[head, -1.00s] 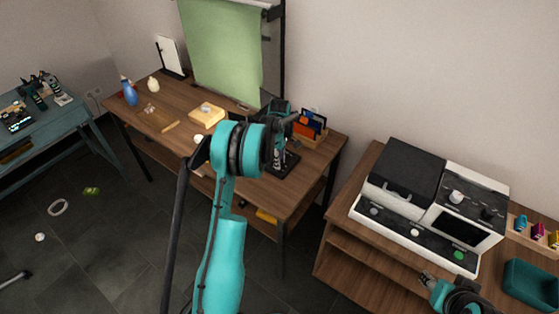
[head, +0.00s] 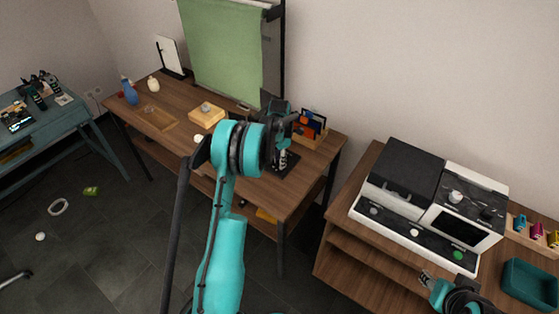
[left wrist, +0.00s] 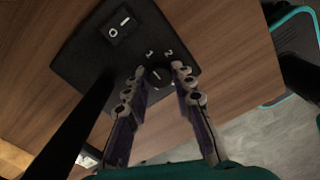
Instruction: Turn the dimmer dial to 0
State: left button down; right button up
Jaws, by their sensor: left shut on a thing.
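The dimmer is a black box (left wrist: 85,62), lying on the wooden table, with a white-marked rocker switch (left wrist: 121,25) and a round black dial (left wrist: 159,76). The numbers 1 and 2 show beside the dial in the left wrist view; I see no 0 by it. The dial has a pale pointer line, its exact setting unclear. My left gripper (left wrist: 157,74) has its fingertips on both sides of the dial, shut on it. In the head view the left gripper (head: 283,145) is above the dimmer base (head: 284,166). My right gripper (head: 427,277) is at lower right, its jaws too small to judge.
The table (head: 225,165) also bears a card holder (head: 311,127), a wooden block (head: 206,116) and a blue bottle (head: 129,91). A green sheet (head: 225,50) hangs behind. A white-and-black machine (head: 430,210) stands on the right cabinet. A dark cable or strut crosses the left wrist view.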

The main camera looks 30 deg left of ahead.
pick_arm(q)
jog(key=n, duration=0.4)
jog(key=shift+n, duration=1.9)
jog(key=c, duration=1.3)
grip_release()
notch_tip(320, 180, up, 12)
